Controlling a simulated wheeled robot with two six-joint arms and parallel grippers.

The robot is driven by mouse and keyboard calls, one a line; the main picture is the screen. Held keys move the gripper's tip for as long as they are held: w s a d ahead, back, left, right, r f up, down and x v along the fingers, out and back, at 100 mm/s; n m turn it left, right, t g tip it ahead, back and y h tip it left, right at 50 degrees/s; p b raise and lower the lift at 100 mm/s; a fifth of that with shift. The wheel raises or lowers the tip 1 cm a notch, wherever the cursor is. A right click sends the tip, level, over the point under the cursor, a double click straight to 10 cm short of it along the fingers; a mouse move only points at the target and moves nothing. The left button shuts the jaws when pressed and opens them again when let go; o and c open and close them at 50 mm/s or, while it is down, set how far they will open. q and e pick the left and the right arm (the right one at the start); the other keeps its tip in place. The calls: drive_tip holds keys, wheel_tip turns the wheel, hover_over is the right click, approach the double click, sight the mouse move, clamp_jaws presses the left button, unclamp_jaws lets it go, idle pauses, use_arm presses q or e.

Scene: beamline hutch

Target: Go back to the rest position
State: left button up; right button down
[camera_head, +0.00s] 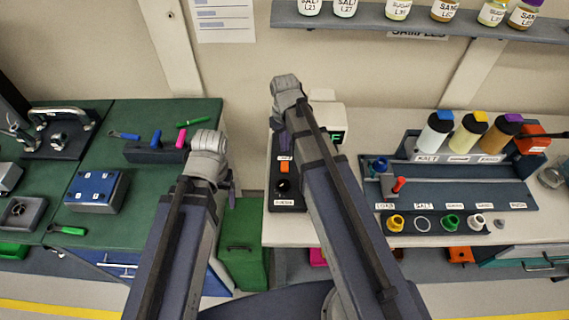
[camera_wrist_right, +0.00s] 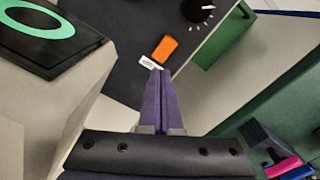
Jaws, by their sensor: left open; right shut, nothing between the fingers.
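My left arm reaches up from the bottom of the head view, with its wrist over the right end of the green bench. My left gripper (camera_head: 231,190) is mostly hidden behind the wrist; only a purple finger edge shows, and I see nothing held. My right arm reaches up over the left end of the white bench. My right gripper (camera_head: 282,141) points down there, partly hidden by its own arm. In the right wrist view its purple fingers (camera_wrist_right: 157,100) are shut together with nothing between them, above a dark panel with an orange button (camera_wrist_right: 165,48).
The green bench (camera_head: 85,220) holds a blue box (camera_head: 96,190) and colored-handled tools. The white bench (camera_head: 365,130) carries a bottle rack (camera_head: 460,197) with caps and a dark control panel (camera_head: 286,202). A shelf (camera_head: 400,22) of jars hangs above. A green cabinet (camera_head: 243,245) stands between the benches.

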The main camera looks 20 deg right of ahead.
drive_tip(key=s+a+n+h, duration=0.1)
drive_tip(key=s+a, duration=0.9)
drive_tip(key=s, duration=0.4)
drive_tip(key=shift+s+a, duration=0.15)
drive_tip(key=shift+a, duration=0.1)
